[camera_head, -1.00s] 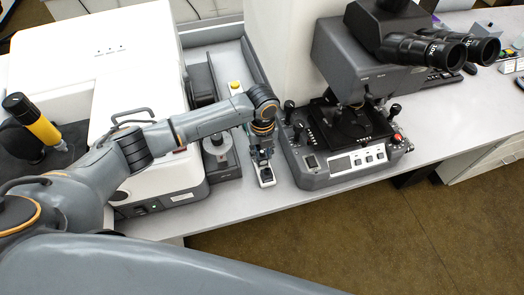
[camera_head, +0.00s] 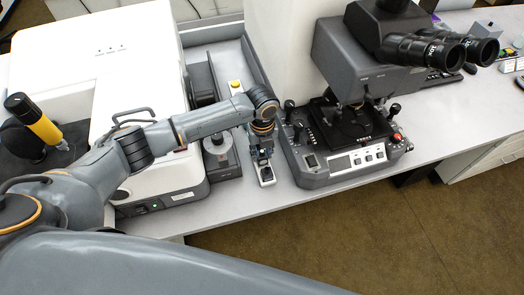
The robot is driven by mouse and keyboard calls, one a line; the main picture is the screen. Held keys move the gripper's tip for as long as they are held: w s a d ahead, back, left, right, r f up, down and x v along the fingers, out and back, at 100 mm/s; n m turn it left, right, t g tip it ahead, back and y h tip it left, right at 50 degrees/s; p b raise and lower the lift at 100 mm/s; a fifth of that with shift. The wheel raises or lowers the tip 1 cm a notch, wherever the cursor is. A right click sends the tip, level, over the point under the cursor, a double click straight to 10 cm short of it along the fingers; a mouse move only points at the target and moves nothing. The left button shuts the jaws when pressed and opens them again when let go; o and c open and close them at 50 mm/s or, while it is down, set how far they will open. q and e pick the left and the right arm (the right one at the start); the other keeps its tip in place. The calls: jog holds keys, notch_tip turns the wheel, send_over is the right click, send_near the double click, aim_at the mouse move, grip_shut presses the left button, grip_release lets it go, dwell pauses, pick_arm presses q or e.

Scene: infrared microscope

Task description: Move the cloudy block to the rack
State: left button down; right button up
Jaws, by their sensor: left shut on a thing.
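My left gripper (camera_head: 263,160) points down over the bench strip between the white instrument and the microscope. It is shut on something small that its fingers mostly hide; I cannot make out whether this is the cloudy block. A small pale holder with a dark top (camera_head: 266,175) stands on the bench right under the fingertips. I cannot tell whether the held thing touches it. I cannot pick out the rack for certain. My right gripper is not in view.
The microscope (camera_head: 350,130) stands close to the right of my left gripper.

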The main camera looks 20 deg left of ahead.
pick_arm(q)
jog(key=shift+f, duration=0.15)
jog(key=shift+f, duration=0.45)
dwell(0.6)
jog(key=shift+f, duration=0.1)
dwell(0.4)
jog(key=shift+f, duration=0.3)
dwell(0.6)
jog(key=c, duration=0.5)
grip_release()
jog(key=shift+r, duration=0.15)
notch_tip(320, 180, up, 7)
jog(key=p, duration=0.7)
